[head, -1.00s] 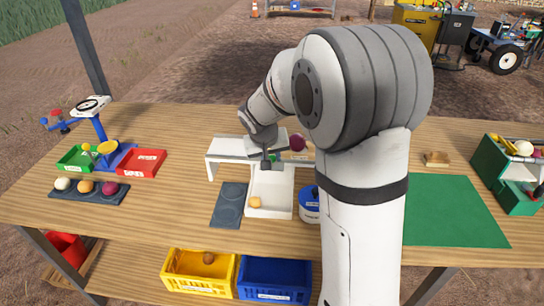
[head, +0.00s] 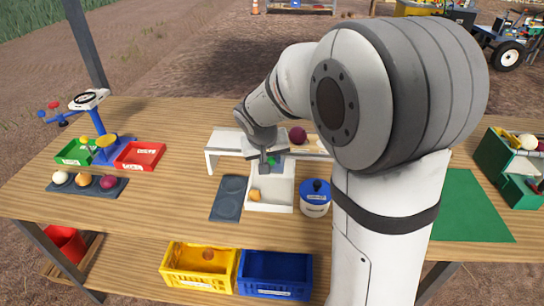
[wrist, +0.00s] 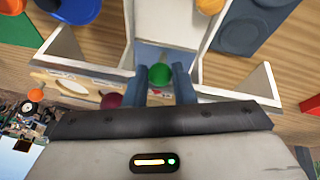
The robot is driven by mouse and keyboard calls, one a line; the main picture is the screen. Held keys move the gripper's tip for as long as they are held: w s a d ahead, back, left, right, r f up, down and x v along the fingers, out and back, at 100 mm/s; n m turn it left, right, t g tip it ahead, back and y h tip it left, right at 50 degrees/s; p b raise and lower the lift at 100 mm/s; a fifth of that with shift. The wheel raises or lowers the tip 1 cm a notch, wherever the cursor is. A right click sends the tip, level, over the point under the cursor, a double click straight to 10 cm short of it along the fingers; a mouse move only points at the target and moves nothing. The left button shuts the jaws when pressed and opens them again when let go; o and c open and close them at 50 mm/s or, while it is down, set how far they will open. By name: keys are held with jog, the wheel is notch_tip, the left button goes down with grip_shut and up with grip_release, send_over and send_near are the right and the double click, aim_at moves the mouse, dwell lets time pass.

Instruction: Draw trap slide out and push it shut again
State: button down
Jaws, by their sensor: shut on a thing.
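The trap slide (wrist: 174,58) is a blue-grey plate with a green knob (wrist: 159,75), seen in the wrist view at the mouth of the white chute (wrist: 168,25). My gripper (wrist: 162,82) is shut on the green knob, with one finger on each side. In the head view, my gripper (head: 266,164) is at the front middle of the white elevator stand (head: 225,143), above the chute's upper end. The slide's plate (head: 288,164) shows there partly behind the fingers. How far it sticks out is hard to tell.
A yellow onion (head: 254,195) lies in the chute's lower tray. A dark two-ring plate (head: 229,198) is left of it, a blue-lidded jar (head: 315,198) right. A purple onion (head: 297,135) sits on the stand. Yellow (head: 172,281) and blue (head: 242,284) crates are below.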

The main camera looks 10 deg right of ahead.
jog(key=s, duration=0.2)
jog(key=s+a+b, duration=0.1)
jog(key=s, duration=0.1)
jog(key=shift+a+b, duration=0.15)
jog(key=shift+b, duration=0.15)
jog(key=shift+f, duration=0.15)
dwell(1.6)
jog(key=shift+w+d+p, duration=0.25)
jog(key=shift+w+d, duration=0.2)
jog(key=shift+w, duration=0.9)
jog(key=shift+w+d+p, duration=0.2)
jog(key=shift+w+d, duration=0.2)
jog(key=shift+w, duration=0.9)
jog(key=shift+w+d+p, duration=0.25)
jog(key=shift+w+d, duration=0.2)
jog(key=shift+w, duration=0.9)
jog(key=c, duration=1.1)
grip_release()
